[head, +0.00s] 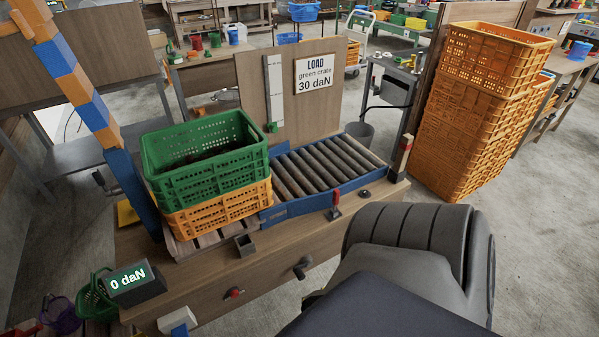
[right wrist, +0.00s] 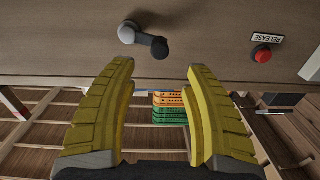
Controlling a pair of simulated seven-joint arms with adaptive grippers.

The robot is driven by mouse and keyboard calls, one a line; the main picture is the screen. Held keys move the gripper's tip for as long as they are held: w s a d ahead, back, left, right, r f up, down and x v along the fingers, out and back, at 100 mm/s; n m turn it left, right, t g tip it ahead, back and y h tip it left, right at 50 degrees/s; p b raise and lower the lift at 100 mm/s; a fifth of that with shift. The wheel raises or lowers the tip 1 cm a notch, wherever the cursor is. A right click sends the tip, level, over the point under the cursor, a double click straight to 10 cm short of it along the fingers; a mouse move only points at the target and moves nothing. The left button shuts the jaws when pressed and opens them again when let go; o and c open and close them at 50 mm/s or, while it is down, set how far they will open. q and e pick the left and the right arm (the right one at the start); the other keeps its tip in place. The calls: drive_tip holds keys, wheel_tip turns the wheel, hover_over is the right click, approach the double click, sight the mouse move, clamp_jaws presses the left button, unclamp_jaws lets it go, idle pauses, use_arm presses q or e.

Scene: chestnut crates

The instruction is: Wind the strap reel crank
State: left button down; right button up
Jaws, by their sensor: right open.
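The dark crank (head: 302,267) sits on the front panel of the wooden bench. In the right wrist view the crank (right wrist: 146,38) has a black arm and a pale grey round end. My right gripper (right wrist: 160,70) is open and empty, its yellow fingers pointing at the panel with the crank just beyond the fingertips, apart from them. In the head view my right arm covers that gripper. A red release button (right wrist: 262,54) is beside the crank; it also shows in the head view (head: 235,293). The display (head: 135,284) reads 0 daN. My left gripper is not in view.
A green crate (head: 205,160) sits on an orange crate (head: 222,211) on the bench, beside a roller conveyor (head: 325,166). A sign (head: 314,75) reads "LOAD green crate 30 daN". A blue and orange post (head: 80,88) rises at the left. Tall orange crates (head: 470,125) stand at right.

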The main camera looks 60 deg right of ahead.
drive_tip(key=x, duration=1)
drive_tip(key=shift+w+d, duration=0.2)
drive_tip(key=shift+w, duration=0.1)
clamp_jaws()
